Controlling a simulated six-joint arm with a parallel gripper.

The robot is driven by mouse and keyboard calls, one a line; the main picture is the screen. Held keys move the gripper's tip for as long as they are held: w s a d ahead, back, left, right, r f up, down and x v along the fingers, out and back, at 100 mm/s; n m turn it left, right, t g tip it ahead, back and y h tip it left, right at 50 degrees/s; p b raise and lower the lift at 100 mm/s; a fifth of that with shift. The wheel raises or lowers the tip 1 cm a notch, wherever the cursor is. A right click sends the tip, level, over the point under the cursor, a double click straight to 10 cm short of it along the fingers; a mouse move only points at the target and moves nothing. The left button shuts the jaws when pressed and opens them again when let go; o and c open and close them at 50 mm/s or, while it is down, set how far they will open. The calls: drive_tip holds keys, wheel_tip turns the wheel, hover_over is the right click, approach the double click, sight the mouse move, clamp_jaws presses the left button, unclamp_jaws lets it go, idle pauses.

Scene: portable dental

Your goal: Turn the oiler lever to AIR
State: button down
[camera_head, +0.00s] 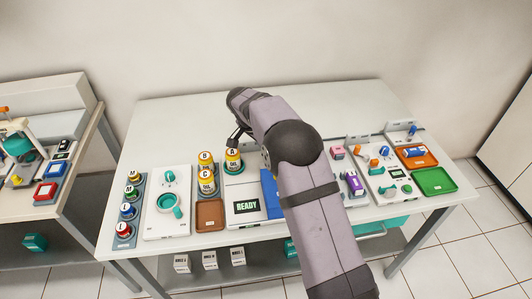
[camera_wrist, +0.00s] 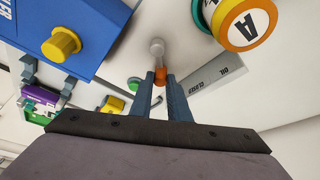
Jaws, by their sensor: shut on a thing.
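In the wrist view, the lever (camera_wrist: 157,48) has a grey round pivot on a white panel and an orange end. My gripper (camera_wrist: 160,78) is shut on that orange end, with one dark finger on each side. In the head view my arm hides the lever.
A blue box (camera_wrist: 70,25) with a yellow knob (camera_wrist: 61,43) stands close to my gripper on the left. A yellow-and-orange bottle marked A (camera_wrist: 245,22) is close on the right. In the head view a READY display (camera_head: 247,206) and a brown tray (camera_head: 209,215) are nearby.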

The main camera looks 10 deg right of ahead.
drive_tip(key=shift+s+d+m+g, duration=0.2)
drive_tip(key=shift+s+m+g, duration=0.1)
drive_tip(key=shift+m, duration=0.7)
drive_tip(key=c, duration=1.7)
unclamp_jaws()
drive_tip(key=shift+o, duration=0.2)
drive_tip(key=shift+r+h, duration=0.1)
drive_tip(key=shift+h, duration=0.2)
drive_tip(key=b+v, duration=0.1)
drive_tip(key=v, duration=0.6)
